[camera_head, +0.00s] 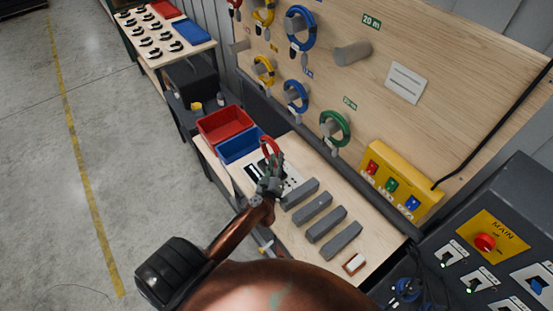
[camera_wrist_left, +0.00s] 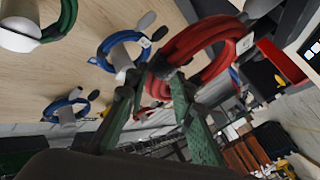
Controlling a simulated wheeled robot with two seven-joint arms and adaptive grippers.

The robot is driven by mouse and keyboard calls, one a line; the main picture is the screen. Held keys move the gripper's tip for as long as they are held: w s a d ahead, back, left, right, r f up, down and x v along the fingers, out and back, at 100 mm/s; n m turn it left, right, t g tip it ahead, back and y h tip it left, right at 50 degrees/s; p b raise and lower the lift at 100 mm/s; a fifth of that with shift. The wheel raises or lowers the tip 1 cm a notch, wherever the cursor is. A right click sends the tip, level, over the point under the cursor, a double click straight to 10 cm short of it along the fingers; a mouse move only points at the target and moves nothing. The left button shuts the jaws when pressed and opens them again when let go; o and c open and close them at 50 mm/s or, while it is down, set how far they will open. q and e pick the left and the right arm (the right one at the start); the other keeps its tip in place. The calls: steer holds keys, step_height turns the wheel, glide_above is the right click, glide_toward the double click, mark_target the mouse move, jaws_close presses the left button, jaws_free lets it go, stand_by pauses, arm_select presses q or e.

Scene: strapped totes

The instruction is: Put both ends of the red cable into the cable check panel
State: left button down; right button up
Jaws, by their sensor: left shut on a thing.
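A coiled red cable (camera_head: 269,145) is held up by my left gripper (camera_head: 271,172) above the far part of the workbench. In the left wrist view the red coil (camera_wrist_left: 205,48) is large, and the left gripper's green fingers (camera_wrist_left: 170,80) are closed against its lower side. I cannot clearly tell the cable's two ends apart. A yellow panel (camera_head: 378,156) with red, green and blue sockets stands at the back right of the bench, which looks like the cable check panel. The held cable is to its left and apart from it. My right gripper is not in view.
Several grey blocks (camera_head: 312,208) lie on the bench (camera_head: 373,245) in front of the panel. A red bin (camera_head: 224,122) and a blue bin (camera_head: 239,145) stand at the far left. Green (camera_head: 345,121), blue and yellow coils hang on the pegboard. A grey MAIN switch box (camera_head: 510,215) is at right.

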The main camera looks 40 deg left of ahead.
arm_select(q)
steer(key=shift+f, duration=0.5)
stand_by(0.3)
steer(key=c, duration=1.7)
jaws_free()
steer(key=shift+o, duration=0.6)
steer(key=shift+f, duration=0.15)
steer(key=v, duration=1.2)
steer(key=shift+d, duration=0.1)
